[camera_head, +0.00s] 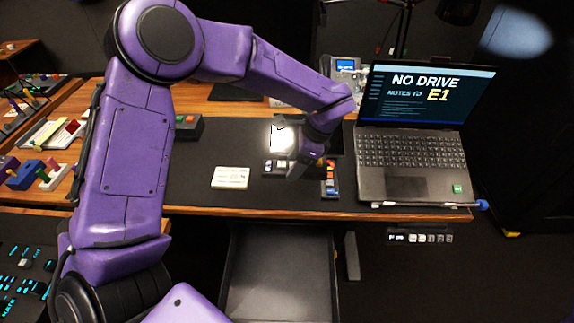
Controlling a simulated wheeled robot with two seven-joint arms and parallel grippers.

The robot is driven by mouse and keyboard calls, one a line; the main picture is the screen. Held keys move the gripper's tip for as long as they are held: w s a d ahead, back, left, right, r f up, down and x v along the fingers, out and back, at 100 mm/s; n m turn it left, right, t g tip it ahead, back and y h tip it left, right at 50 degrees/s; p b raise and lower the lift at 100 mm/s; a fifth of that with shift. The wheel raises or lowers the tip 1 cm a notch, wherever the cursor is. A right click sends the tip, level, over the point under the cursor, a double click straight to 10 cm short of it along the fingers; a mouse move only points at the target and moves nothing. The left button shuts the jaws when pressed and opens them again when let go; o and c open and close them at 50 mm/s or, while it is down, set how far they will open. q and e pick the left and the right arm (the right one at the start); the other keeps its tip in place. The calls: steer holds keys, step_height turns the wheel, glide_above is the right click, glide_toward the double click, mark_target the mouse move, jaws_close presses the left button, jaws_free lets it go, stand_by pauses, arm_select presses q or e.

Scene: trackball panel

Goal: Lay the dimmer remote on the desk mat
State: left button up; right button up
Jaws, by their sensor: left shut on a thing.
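The dark desk mat (200,192) lies on the wooden desk. My left gripper (292,172) points down over the mat's right part and is shut. A small dark device with pale buttons, which looks like the dimmer remote (273,168), shows at the left of its fingertips. The fingers hide part of the grip. I cannot tell whether the remote touches the mat or is held just above it. My right gripper is not in view.
A white card (230,178) lies left of the remote. A device with coloured buttons (330,182) is close on the right, beside an open laptop (410,160). A box with red and green buttons (188,126) stands behind. An open drawer (280,270) is below the desk.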

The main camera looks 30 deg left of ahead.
mark_target(289, 164)
arm_select(q)
steer(key=w+a+f, duration=0.1)
steer(key=f, duration=0.1)
steer(key=w+a+f+p, duration=0.1)
steer(key=a+f, duration=0.1)
steer(key=w+a+f, duration=0.1)
steer(key=w+f, duration=0.1)
steer(key=shift+a+f, duration=0.2)
step_height(289, 164, down, 3)
steer(key=shift+f+p, duration=0.1)
steer(key=shift+p, duration=0.2)
steer(key=o, duration=1.1)
steer(key=shift+r, duration=0.3)
steer(key=b+v, duration=0.1)
steer(key=v, duration=1)
steer(key=shift+d+r+b, duration=0.2)
steer(key=shift+r+b, duration=0.05)
steer(key=shift+b, duration=0.1)
